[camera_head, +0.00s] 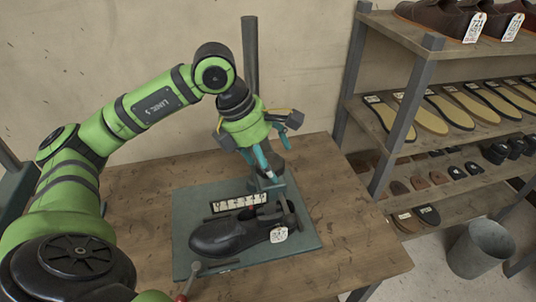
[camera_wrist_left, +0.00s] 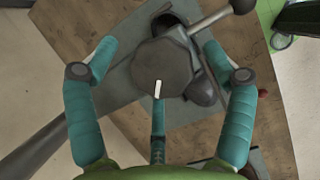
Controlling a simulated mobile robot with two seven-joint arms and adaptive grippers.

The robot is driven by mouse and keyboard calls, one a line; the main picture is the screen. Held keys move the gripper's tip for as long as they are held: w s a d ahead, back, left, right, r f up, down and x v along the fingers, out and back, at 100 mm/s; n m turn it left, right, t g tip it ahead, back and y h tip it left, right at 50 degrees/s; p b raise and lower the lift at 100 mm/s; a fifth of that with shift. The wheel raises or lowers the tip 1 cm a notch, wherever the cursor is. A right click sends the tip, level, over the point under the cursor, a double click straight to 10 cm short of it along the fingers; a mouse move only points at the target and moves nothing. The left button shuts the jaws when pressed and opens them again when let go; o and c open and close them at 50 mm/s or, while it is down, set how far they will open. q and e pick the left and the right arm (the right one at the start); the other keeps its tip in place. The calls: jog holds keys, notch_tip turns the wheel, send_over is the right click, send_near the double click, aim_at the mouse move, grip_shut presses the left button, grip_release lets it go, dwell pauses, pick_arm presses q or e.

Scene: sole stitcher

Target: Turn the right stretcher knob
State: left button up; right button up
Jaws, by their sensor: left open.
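My left gripper (camera_head: 259,163) is low over the back right of the green-grey base plate (camera_head: 190,200) on the wooden table. Gaps show between the fingers and the knob. In the head view the gripper and its fingers largely hide the knob. A black shoe (camera_head: 220,238) with a white tag lies on the plate in front of the gripper. My right gripper is out of view.
A strip of small pieces (camera_head: 239,202) lies behind the shoe. A red-tipped lever (camera_head: 188,282) is at the front left. A grey post (camera_head: 250,60) rises behind the gripper. A shelf rack (camera_head: 404,125) with soles and shoes and a grey bin (camera_head: 480,248) stand right. The table's right side is clear.

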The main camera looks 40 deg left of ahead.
pick_arm(q)
jog(key=c, duration=1.1)
jog(key=shift+s, duration=0.1)
jog(key=shift+m+g+b, duration=0.3)
jog(key=shift+m+b, duration=0.3)
jog(key=shift+m, duration=0.4)
jog(key=shift+m+g+h, duration=0.4)
jog(key=shift+m, duration=0.6)
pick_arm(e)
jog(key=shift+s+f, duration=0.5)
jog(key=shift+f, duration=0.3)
